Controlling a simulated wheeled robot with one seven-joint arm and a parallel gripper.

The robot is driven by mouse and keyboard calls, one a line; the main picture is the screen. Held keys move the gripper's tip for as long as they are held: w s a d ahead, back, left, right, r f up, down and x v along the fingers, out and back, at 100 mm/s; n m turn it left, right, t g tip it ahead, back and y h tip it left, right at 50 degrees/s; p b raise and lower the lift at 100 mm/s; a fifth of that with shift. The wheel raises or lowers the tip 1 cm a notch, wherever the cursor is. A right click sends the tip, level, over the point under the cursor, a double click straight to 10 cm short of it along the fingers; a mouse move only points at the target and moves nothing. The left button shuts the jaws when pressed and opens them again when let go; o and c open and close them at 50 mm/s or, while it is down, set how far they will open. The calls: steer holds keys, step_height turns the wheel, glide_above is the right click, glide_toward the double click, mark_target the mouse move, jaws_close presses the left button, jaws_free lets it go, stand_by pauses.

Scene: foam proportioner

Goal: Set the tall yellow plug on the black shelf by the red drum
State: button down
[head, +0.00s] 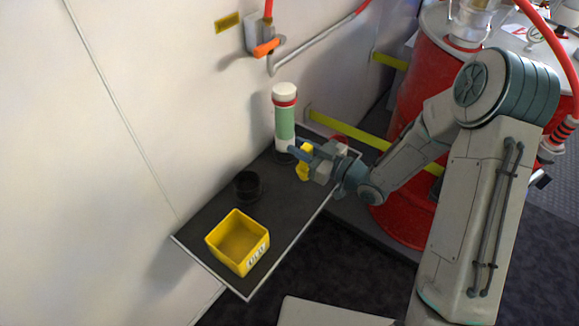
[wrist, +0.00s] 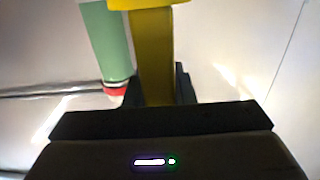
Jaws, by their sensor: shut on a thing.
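My gripper (head: 300,157) is shut on the yellow plug (head: 304,164) over the far end of the black shelf (head: 215,212). In the wrist view the yellow plug (wrist: 152,58) stands between the dark fingers (wrist: 158,88). I cannot tell whether its lower end touches the shelf. The red drum (head: 408,200) stands to the right of the shelf, partly hidden behind my arm.
A green and white cylinder with a red band (head: 285,118) stands close behind the plug; it also shows in the wrist view (wrist: 106,40). A black cup (head: 248,186) and a yellow bin (head: 238,243) stand on the shelf. The wall pipe (head: 310,48) is above.

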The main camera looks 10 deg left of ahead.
mark_target(302, 168)
step_height(302, 168, down, 6)
steer(key=a+b, duration=0.1)
steer(key=a, duration=0.1)
steer(key=shift+s+a+r, duration=0.2)
steer(key=shift+s+a, duration=0.05)
steer(key=shift+s, duration=0.05)
steer(key=shift+f, duration=0.15)
steer(key=shift+f+b, duration=0.15)
steer(key=shift+b, duration=0.15)
steer(key=c, duration=1.2)
jaws_free()
steer(key=shift+r, duration=0.2)
